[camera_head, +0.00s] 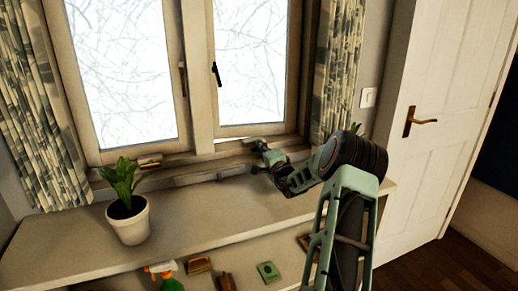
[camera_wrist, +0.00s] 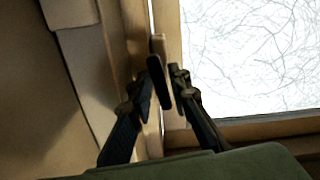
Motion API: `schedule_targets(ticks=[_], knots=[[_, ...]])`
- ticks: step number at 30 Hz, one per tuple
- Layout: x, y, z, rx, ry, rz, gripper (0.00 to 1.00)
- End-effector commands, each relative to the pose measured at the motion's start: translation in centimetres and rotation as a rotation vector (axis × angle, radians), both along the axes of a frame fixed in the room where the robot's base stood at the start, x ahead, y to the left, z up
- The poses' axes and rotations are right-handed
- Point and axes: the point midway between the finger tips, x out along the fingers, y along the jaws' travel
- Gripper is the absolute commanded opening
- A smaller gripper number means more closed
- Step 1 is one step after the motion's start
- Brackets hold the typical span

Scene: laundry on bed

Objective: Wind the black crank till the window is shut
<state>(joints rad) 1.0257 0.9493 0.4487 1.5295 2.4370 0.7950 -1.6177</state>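The right window sash (camera_head: 250,131) stands slightly open; a thin bright gap shows under its lower left edge. My gripper (camera_head: 260,147) is at the sill below this sash, reaching in from the right. The black crank is hard to tell from my dark fingers in the head view. In the wrist view a black upright bar, which looks like the crank's handle (camera_wrist: 159,83), stands between the fingertips of my gripper (camera_wrist: 162,80). A narrow light strip shows between the bar and the right finger, so the fingers look open around it. The crank's base is hidden.
A potted plant (camera_head: 128,218) stands on the shelf (camera_head: 205,212) at left. A spray bottle (camera_head: 166,275), brushes and a green item (camera_head: 268,271) lie lower down in front. Patterned curtains (camera_head: 338,70) flank the window. A white door (camera_head: 432,105) is at right.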

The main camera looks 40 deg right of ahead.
Motion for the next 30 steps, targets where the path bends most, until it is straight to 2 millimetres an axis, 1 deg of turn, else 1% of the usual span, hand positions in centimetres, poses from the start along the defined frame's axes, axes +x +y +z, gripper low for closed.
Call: schedule_targets(ticks=[4,11,14,16,17,26,30], knots=[[0.49,-0.12,0.03,0.000,0.000,0.000,0.17],[0.52,-0.12,0.02,0.000,0.000,0.000,0.17],[0.51,-0.12,0.02,0.000,0.000,0.000,0.09],[0.50,-0.13,0.02,0.000,0.000,0.000,0.01],[0.49,-0.13,0.02,0.000,0.000,0.000,0.00],[0.48,-0.13,-0.04,0.008,-0.002,0.000,0.00],[0.50,-0.12,-0.17,0.044,-0.011,0.000,0.00]])
